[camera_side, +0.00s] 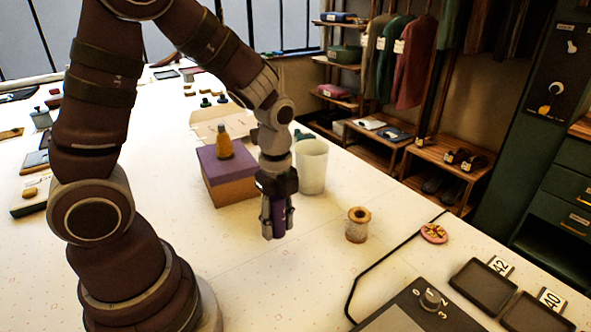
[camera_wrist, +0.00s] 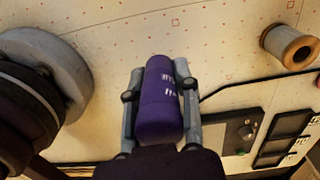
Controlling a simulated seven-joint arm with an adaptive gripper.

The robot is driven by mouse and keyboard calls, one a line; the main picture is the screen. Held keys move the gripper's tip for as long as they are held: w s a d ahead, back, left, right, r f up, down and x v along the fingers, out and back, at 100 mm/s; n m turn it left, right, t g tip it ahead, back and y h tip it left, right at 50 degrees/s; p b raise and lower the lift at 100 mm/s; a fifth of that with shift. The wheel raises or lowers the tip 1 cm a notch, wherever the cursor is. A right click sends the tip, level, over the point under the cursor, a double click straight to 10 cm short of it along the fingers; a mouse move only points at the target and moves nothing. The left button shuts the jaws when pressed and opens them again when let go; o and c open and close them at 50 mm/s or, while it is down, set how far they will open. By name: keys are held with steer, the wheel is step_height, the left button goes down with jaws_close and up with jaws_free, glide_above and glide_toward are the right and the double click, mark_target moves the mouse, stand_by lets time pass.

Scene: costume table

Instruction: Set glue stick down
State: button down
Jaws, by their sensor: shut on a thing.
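The glue stick is a purple cylinder with small white marks. It lies between the fingers of my gripper in the wrist view (camera_wrist: 160,100). In the side view the glue stick (camera_side: 279,217) shows as a purple strip between the fingers, upright. My gripper (camera_side: 278,230) is shut on it and points down over the pale table (camera_side: 320,260). The lower end of the glue stick is close to the table top; I cannot tell whether it touches.
A purple-topped box (camera_side: 228,185) with a yellow bottle (camera_side: 224,141) on it stands left of my gripper. A white cup (camera_side: 312,167) is behind it. A thread spool (camera_side: 357,225) stands to the right, near a black cable (camera_side: 385,260) and a dark device (camera_side: 425,310).

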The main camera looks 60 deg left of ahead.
steer(key=shift+n, duration=0.5)
steer(key=s+a, duration=0.1)
steer(key=s, duration=0.1)
steer(key=s+a+f, duration=0.1)
steer(key=s, duration=0.1)
steer(key=s+a+f, duration=0.1)
steer(key=s, duration=0.1)
steer(key=shift+s+a, duration=0.1)
steer(key=shift+a, duration=0.2)
steer(key=w+a, duration=0.2)
steer(key=w, duration=0.2)
steer(key=w+a+f, duration=0.1)
steer(key=w+a, duration=0.1)
steer(key=w, duration=0.3)
steer(key=w+a, duration=0.2)
steer(key=w, duration=0.3)
steer(key=shift+w+f, duration=0.15)
steer(key=shift+f, duration=1.9)
steer(key=c, duration=0.8)
jaws_free()
steer(key=shift+f, duration=0.15)
steer(key=shift+c, duration=0.2)
